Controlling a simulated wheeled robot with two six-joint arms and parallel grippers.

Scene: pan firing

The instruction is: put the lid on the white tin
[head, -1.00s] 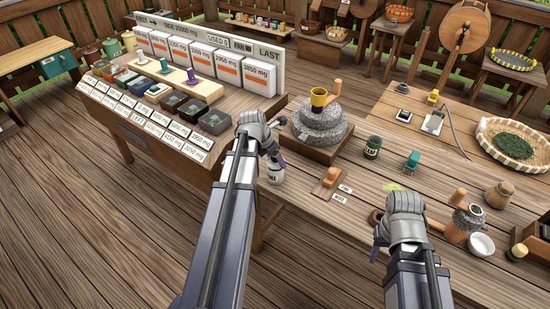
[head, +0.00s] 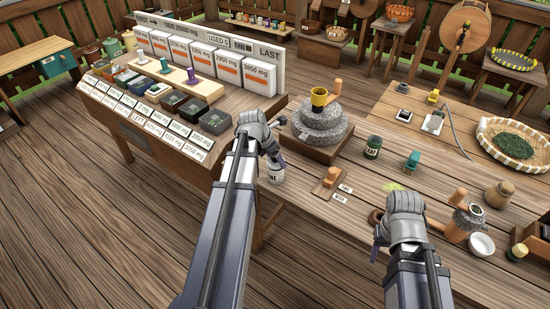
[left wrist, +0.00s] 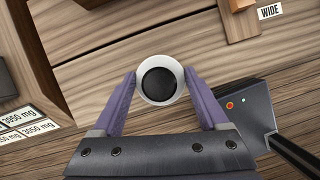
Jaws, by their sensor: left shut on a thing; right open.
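The white tin (head: 276,175) stands upright on the wooden table, left of the stone mill, with dark lettering on its side. My left gripper (head: 275,158) reaches over its top from the near side and hides much of it. In the left wrist view, the purple fingers press on both sides of a white round rim (left wrist: 144,94) with a dark round centre (left wrist: 159,81). I cannot tell whether that centre is a lid or the open mouth. My right gripper (head: 378,242) is open and empty over the table at the right. No separate lid is clearly visible.
The stone mill (head: 320,125) with a yellow cup stands behind. A wooden block (head: 328,180) with a handle lies right of the tin. A dark green tin (head: 373,147) stands farther back. A brown pot, white bowl (head: 481,244) and woven basket (head: 512,141) are at the right.

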